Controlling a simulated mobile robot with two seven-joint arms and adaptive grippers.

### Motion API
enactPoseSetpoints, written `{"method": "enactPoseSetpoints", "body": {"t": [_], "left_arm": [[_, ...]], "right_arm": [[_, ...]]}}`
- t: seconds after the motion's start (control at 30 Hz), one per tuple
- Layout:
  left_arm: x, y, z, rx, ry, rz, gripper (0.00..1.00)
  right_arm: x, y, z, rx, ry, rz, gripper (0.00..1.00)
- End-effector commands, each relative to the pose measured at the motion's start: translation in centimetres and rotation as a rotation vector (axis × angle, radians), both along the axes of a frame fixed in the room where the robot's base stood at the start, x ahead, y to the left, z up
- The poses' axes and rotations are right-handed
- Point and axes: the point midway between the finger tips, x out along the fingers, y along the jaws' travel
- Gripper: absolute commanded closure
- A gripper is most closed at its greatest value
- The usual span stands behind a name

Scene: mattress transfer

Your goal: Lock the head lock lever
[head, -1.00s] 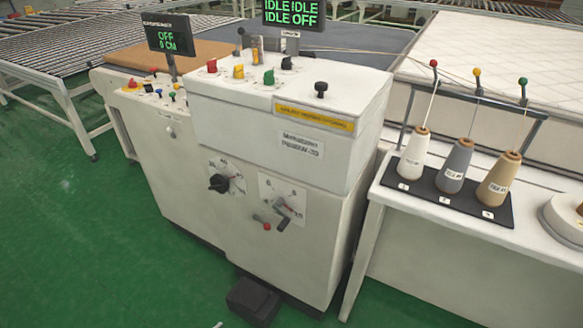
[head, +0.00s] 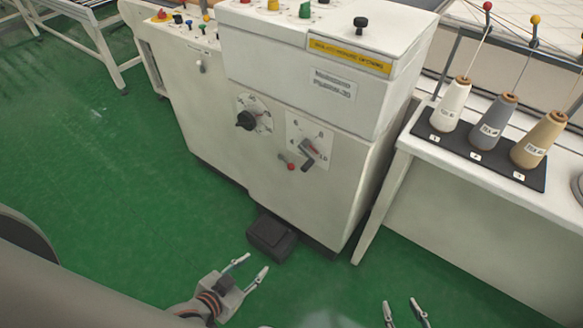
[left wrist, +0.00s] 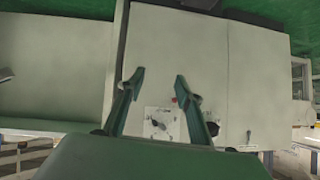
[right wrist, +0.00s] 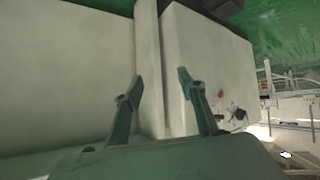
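The white machine (head: 285,120) stands ahead of me. Its front has a black dial knob (head: 246,120), a dark lever (head: 307,159) on a marked plate, a small red-tipped lever (head: 290,166) and a small pale lever (head: 201,67) at upper left. No readable label shows which one is the head lock lever. My left gripper (head: 253,266) is open and empty, low in front of the machine. My right gripper (head: 400,303) is open and empty at the bottom edge, farther right. The red tip also shows in the left wrist view (left wrist: 174,99) and the right wrist view (right wrist: 220,94).
A black box (head: 271,238) sits on the green floor at the machine's foot. A white side table (head: 480,190) with several thread cones stands to the right. The green floor (head: 110,150) at left is clear. A black knob (head: 361,22) stands on the machine top.

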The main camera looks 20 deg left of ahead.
Motion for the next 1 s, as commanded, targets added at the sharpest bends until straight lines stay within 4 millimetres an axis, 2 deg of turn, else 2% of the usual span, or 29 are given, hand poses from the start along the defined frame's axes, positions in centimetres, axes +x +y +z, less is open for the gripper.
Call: {"method": "enactPoseSetpoints", "body": {"t": [0.03, 0.1, 0.17, 0.37, 0.5, 0.6, 0.8, 1.0], "left_arm": [[0.7, 0.1, 0.1, -0.011, -0.009, -0.003, 0.81], [2.1, 0.1, 0.4, -0.04, -0.025, -0.008, 0.99], [3.8, 0.2, 0.8, -0.075, -0.042, -0.014, 1.0], [11.2, 1.5, 3.3, -0.236, -0.101, -0.029, 1.0], [16.1, 3.2, 5.7, -0.338, -0.129, -0.025, 1.0], [19.0, 4.7, 7.6, -0.397, -0.145, -0.015, 1.0], [22.4, 6.7, 10.0, -0.467, -0.161, 0.001, 1.0], [23.2, 7.2, 10.7, -0.487, -0.163, 0.007, 1.0]], "right_arm": [[0.0, 0.0, -0.1, 0.0, 0.001, 0.0, 0.6], [-0.1, 0.0, -0.3, -0.001, 0.002, 0.0, 0.6], [-0.1, 0.0, -0.5, -0.003, 0.003, 0.001, 0.6], [-0.1, -0.2, -1.1, -0.01, 0.003, 0.002, 0.6], [0.0, -0.3, -1.5, -0.017, 0.003, 0.002, 0.6], [0.1, -0.5, -1.7, -0.02, 0.002, 0.003, 0.6], [0.4, -0.6, -1.5, -0.022, -0.006, 0.002, 0.6], [0.7, -0.5, -1.1, -0.022, -0.016, 0.002, 0.6]]}}
